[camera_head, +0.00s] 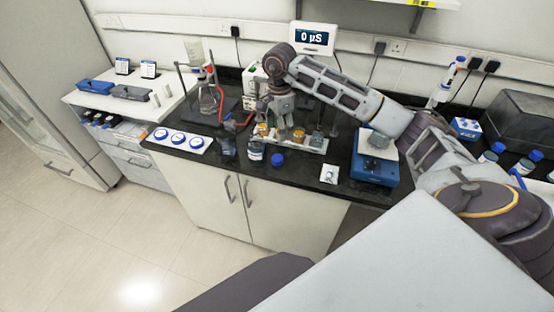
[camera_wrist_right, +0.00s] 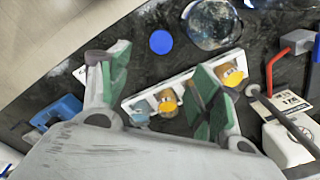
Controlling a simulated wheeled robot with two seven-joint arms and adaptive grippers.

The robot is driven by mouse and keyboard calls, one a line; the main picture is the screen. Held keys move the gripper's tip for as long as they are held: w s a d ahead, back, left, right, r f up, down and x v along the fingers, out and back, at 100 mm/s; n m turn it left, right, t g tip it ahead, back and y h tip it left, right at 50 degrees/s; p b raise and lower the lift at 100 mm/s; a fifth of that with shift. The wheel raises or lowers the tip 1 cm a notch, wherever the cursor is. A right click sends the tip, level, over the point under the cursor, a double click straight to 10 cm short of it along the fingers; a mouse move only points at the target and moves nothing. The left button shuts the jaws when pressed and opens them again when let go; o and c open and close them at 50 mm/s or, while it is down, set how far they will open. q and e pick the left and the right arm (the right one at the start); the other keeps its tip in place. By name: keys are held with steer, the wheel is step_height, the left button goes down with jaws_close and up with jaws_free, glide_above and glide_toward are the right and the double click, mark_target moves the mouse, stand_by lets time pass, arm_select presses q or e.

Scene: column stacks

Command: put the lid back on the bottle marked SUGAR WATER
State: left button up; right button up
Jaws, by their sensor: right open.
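A bottle (camera_head: 256,150) with a pale label stands on the dark counter in the head view. Its label is too small to read, and I see no blue lid on it. A round blue lid (camera_head: 277,159) lies on the counter just right of it; the lid also shows in the right wrist view (camera_wrist_right: 162,41). A round glassy vessel (camera_wrist_right: 208,24) is beside the lid there; I cannot tell whether it is the bottle. My right gripper (camera_head: 281,124) is open above the white vial rack, with its green-padded fingers (camera_wrist_right: 163,88) spread and empty. My left gripper is out of view.
The white rack (camera_head: 312,147) holds vials, some with orange tops, behind the bottle and lid. A glass beaker (camera_head: 228,147) stands left of the bottle. A blue device (camera_head: 375,168) stands to the right. A small white card (camera_head: 329,174) lies near the front edge.

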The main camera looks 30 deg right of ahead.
steer(key=shift+f, duration=0.1)
steer(key=p, duration=0.1)
glide_above(279, 157)
steer(key=shift+a+f, duration=0.1)
steer(key=shift+f, duration=4)
steer(key=shift+f, duration=0.15)
steer(key=shift+f+p, duration=0.65)
steer(key=shift+f, duration=1.95)
steer(key=shift+c, duration=0.5)
steer(key=c, duration=0.7)
